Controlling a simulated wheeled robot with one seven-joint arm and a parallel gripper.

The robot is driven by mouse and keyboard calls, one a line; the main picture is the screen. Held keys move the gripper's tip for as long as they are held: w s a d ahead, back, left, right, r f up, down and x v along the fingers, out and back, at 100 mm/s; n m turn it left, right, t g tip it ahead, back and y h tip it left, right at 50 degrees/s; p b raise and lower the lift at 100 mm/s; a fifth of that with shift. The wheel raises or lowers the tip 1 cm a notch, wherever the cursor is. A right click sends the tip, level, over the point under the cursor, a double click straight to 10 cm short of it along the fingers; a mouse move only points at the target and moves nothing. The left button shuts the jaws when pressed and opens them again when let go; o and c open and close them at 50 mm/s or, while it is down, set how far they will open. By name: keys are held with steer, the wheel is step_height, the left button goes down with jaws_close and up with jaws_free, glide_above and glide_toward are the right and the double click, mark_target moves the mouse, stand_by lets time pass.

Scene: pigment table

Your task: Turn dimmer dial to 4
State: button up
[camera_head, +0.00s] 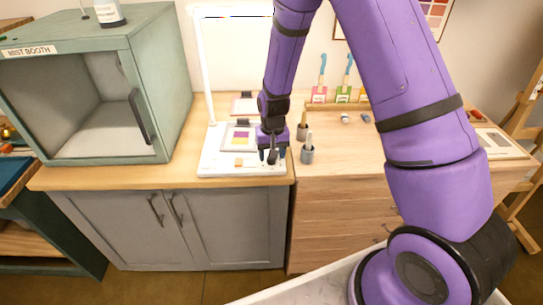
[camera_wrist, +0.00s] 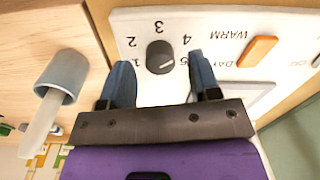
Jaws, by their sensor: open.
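The dimmer dial (camera_wrist: 159,57) is a small dark round knob on a white control panel (camera_wrist: 130,20). The numbers 1 to 5 are printed around it, upside down in the wrist view. A pale mark on the dial seems to lie toward the 5 side, but it is too small to read surely. My gripper (camera_wrist: 160,77) is open, with one blue finger on each side below the dial in that view, not closed on it. In the head view my gripper (camera_head: 272,157) is over the right end of the white lamp base (camera_head: 212,165); the dial is hidden there.
An orange switch (camera_wrist: 258,50) sits beside the dial, near WARM and DAY labels. A grey cup (camera_head: 307,154) with a pestle-like stick stands close right of my gripper, and it shows in the wrist view (camera_wrist: 66,72). The green mist booth (camera_head: 180,85) stands left.

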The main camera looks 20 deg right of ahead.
step_height(320, 180, up, 10)
steer(key=shift+f, duration=0.25)
steer(key=shift+d, duration=0.1)
stand_by(0.4)
steer(key=s+d+r+n+t, duration=0.1)
steer(key=s+d+r, duration=0.1)
steer(key=s+r, duration=0.6)
steer(key=s+d+r+t, duration=0.2)
steer(key=s+r, duration=0.2)
steer(key=r, duration=0.8)
steer(key=s+d+r+t, duration=0.1)
steer(key=s+r, duration=0.3)
steer(key=s, duration=0.4)
steer(key=s+d+r+t, duration=0.1)
steer(key=s+r, duration=0.2)
steer(key=s, duration=0.6)
steer(key=shift+s+d+r+n, duration=0.2)
steer(key=shift+d+r+n, duration=0.1)
steer(key=shift+r+n, duration=0.1)
